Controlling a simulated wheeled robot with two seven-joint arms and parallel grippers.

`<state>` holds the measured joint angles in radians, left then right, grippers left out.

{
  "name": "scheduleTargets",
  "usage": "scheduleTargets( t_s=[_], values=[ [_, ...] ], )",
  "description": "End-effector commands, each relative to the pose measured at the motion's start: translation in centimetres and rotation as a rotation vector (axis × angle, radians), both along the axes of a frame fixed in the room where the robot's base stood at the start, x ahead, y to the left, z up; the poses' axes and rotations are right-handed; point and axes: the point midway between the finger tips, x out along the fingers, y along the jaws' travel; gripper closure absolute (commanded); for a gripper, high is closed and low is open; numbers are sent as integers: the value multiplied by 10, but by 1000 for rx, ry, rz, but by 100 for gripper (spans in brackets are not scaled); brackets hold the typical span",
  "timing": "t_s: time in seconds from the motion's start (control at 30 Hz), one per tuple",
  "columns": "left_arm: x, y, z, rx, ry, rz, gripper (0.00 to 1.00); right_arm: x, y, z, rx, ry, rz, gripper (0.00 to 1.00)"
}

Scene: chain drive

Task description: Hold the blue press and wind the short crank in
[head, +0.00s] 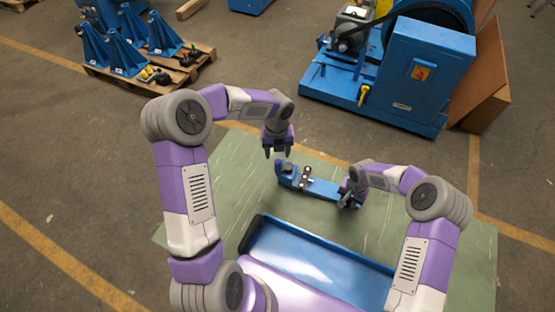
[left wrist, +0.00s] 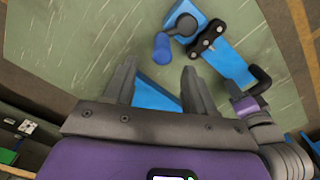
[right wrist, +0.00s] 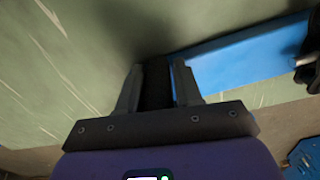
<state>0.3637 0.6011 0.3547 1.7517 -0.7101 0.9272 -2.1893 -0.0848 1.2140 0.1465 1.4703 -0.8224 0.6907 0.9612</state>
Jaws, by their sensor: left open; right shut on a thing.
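The blue press (head: 322,189) lies on the green mat, a long blue bar with a dark clamp with round studs (head: 305,178) near its left end. In the left wrist view the short crank (left wrist: 187,24) shows at that end, a dark arm with a blue knob (left wrist: 162,48). My left gripper (head: 278,151) is open and empty, apart from the crank; its spread fingers (left wrist: 158,85) also show in its wrist view. My right gripper (head: 349,197) is at the press's right end, shut on a black upright grip (right wrist: 157,85); the fingers partly hide it.
A blue tray (head: 315,262) with a dark rim is in front of me. The green mat (head: 220,190) is bare left of the press. A large blue machine (head: 395,85) stands behind, and a pallet (head: 150,68) with blue stands is at the back left.

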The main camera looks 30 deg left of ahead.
Motion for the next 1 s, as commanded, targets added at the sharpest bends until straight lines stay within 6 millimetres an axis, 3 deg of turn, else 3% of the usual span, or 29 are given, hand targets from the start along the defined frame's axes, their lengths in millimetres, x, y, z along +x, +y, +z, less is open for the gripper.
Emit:
scheduleTargets(
  t_s=[0.2, 0.6, 0.63, 0.7, 0.83, 1.0],
  values=[
    [1, 0, 24, 0, -1, 0, 45, -1, 3, 0, 5, 0, 2, 100],
    [0, 0, 27, 0, 0, 0, 45, -1, 3, 0, 5, 0, 3, 100],
    [0, 0, 27, 0, 0, 0, 45, -1, 3, 0, 5, 0, 3, 64],
    [0, 0, 27, 0, 0, 0, 45, -1, 3, 0, 5, 0, 3, 53],
    [0, 0, 27, 0, 0, 0, 45, -1, 2, 0, 4, 1, 3, 36],
    [0, 0, 27, 0, 0, 0, 45, -1, 2, 0, 3, 1, 2, 36]
  ],
)
